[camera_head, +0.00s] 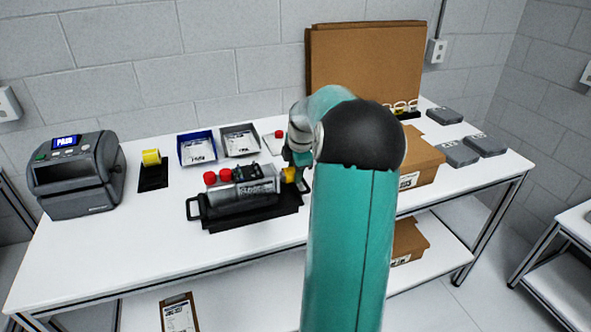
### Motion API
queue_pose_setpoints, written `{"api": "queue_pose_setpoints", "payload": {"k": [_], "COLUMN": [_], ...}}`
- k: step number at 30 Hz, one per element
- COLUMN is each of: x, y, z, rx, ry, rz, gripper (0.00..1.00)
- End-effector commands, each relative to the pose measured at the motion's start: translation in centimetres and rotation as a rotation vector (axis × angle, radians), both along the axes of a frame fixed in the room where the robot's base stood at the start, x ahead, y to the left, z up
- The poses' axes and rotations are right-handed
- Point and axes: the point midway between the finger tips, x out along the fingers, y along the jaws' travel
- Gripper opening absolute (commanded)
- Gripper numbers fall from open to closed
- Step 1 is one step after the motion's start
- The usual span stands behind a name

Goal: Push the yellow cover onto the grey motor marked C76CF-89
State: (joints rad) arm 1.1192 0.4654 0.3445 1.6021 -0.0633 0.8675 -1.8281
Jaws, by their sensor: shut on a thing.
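The grey motor (238,199) lies on its side in a black tray (300,212) with handles, at the middle of the table. Its label is too small to read for certain. The yellow cover (288,175) is at the motor's right end, near its upper edge. I cannot tell whether it is seated on the motor or only close to it. My gripper (300,173) is shut on the yellow cover, coming from the right. My own arm hides most of the fingers.
Two red caps (217,176) and black connectors sit on the motor's top. Bins (197,147) are behind the motor. A cardboard box (420,160) and grey cases (458,153) are at right. The front table strip is clear.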

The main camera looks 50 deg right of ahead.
Motion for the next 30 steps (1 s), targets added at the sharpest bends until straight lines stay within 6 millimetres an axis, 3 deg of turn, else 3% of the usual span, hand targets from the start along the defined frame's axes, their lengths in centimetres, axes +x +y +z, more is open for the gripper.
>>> {"api": "queue_pose_setpoints", "payload": {"k": [30], "x": [0.44], "y": [0.77], "z": [-0.02], "rx": [0.000], "ry": [0.000], "rz": [0.000], "gripper": [0.20]}}
